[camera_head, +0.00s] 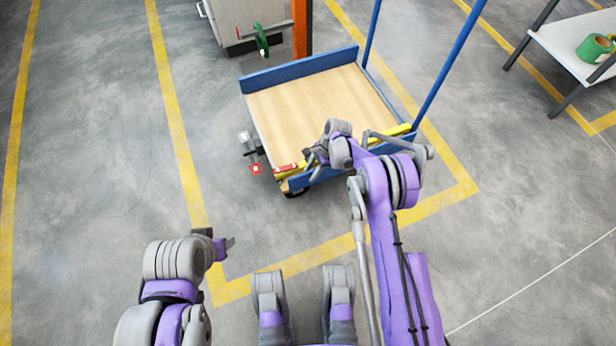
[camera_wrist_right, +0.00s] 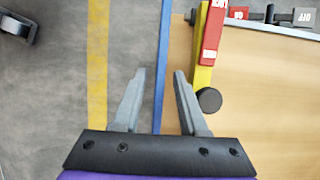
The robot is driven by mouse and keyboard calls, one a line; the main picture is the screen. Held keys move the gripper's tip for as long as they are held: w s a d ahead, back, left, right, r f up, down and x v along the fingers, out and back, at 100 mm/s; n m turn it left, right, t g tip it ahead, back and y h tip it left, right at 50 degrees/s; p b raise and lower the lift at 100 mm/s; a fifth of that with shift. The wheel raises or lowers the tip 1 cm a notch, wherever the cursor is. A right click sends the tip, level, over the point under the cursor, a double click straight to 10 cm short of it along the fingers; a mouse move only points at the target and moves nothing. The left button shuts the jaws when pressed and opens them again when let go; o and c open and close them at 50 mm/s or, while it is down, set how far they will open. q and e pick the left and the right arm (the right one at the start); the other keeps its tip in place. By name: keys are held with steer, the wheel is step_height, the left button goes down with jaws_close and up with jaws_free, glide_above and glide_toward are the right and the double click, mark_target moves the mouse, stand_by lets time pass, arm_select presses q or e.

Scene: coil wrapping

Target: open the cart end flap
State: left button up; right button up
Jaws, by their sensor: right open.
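The cart (camera_head: 300,105) has a wooden deck with blue edges. Its near end flap (camera_head: 300,183) is a low blue board, partly hidden by my right arm. A yellow bar (camera_head: 395,132) with a red part (camera_head: 285,167) runs along the inside of the flap. My right gripper (camera_head: 313,156) is open above the flap. In the right wrist view its fingers (camera_wrist_right: 160,85) stand either side of the blue flap edge (camera_wrist_right: 164,60), with the yellow bar (camera_wrist_right: 203,76) beside the right finger; contact cannot be told. My left gripper (camera_head: 228,243) is over the floor, away from the cart; its opening is unclear.
A grey machine (camera_head: 240,20) and orange post (camera_head: 301,30) stand behind. A table (camera_head: 570,45) is far right. The left floor is clear.

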mark_target(308, 177)
steer(key=shift+b+x, duration=0.3)
steer(key=shift+x, duration=1.45)
jaws_close()
